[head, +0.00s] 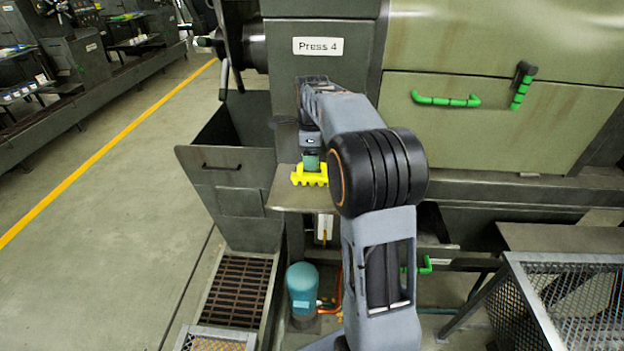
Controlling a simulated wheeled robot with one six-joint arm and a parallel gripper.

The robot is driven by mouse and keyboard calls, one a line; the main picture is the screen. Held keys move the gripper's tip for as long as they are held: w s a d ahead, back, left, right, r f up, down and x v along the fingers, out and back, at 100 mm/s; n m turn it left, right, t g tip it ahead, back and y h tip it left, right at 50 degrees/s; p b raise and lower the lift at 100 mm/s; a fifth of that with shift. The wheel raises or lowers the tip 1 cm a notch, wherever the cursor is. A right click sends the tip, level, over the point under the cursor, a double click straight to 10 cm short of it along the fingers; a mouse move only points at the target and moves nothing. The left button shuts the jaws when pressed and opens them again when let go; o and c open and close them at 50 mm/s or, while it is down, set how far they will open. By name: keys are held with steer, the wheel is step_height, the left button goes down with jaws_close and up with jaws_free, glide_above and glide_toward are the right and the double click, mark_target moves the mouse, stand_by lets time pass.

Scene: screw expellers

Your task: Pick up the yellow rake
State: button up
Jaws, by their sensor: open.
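The yellow rake (309,176) lies on a small grey metal shelf on the front of the press, in the middle of the head view. It shows a toothed yellow edge. My gripper (311,160) is right above and behind the rake, with a greenish part showing just over it. My arm comes up from the bottom and bends over toward the shelf. The gripper is open, but its fingertips are small and partly hidden, so I cannot tell whether they touch the rake or stand around it.
The shelf (285,198) juts out from the machine labelled Press 4 (318,46). A grey open chute (225,185) stands to its left. Green handles (446,101) are on the panel at right. A mesh cage (580,290) stands lower right. The floor (110,220) at left is clear.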

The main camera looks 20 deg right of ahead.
mark_target(312, 175)
steer(key=shift+d+f, duration=0.1)
steer(key=shift+f, duration=2.6)
steer(key=c, duration=1.1)
